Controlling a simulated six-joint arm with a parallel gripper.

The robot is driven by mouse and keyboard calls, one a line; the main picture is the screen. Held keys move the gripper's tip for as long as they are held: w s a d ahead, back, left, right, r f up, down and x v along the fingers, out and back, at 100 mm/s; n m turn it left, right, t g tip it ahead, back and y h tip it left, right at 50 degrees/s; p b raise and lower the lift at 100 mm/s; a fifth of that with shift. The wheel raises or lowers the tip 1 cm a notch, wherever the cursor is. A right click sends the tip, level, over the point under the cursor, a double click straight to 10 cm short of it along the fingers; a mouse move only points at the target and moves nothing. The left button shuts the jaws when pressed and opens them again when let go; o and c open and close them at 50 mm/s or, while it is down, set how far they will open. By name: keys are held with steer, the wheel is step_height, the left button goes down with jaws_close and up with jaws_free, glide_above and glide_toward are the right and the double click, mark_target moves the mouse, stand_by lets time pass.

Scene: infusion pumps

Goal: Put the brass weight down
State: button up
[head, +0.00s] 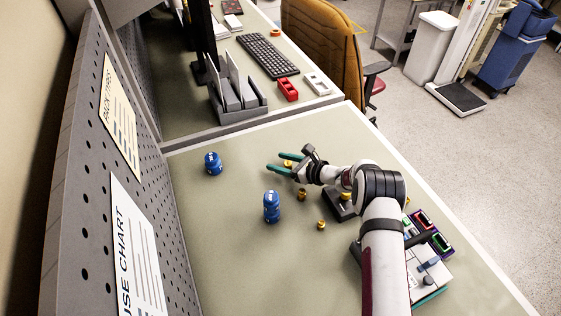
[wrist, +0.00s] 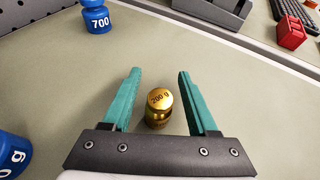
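A brass weight marked 200 g (wrist: 158,108) shows upright between the two green fingers of my gripper (wrist: 157,72) in the wrist view. There is a visible gap on each side of it, so the fingers are open and apart from it. In the head view the brass weight (head: 287,162) is small and sits between the fingers of my gripper (head: 273,161), over the bench top.
A blue weight (head: 213,163) stands left of my gripper, and another blue weight (head: 271,206) stands nearer. More brass weights (head: 302,194) (head: 321,225) stand beside my arm. A pegboard (head: 100,170) bounds the left. Bare bench lies between the blue weights and the pegboard.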

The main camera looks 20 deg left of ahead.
steer(key=shift+r, duration=0.15)
steer(key=v, duration=1.2)
steer(key=s+d+r+n+g+h, duration=0.35)
steer(key=s+r+n, duration=0.55)
steer(key=s+r, duration=0.75)
steer(key=s+d+n+h, duration=0.3)
steer(key=s+d, duration=0.4)
steer(key=s, duration=0.3)
steer(key=s+d+n+h, duration=0.3)
steer(key=s+d, duration=0.4)
steer(key=s, duration=0.3)
steer(key=shift+d+r+n+h, duration=0.2)
steer(key=shift+d+n+h, duration=0.15)
steer(key=shift+h, duration=0.5)
steer(key=shift+g, duration=0.25)
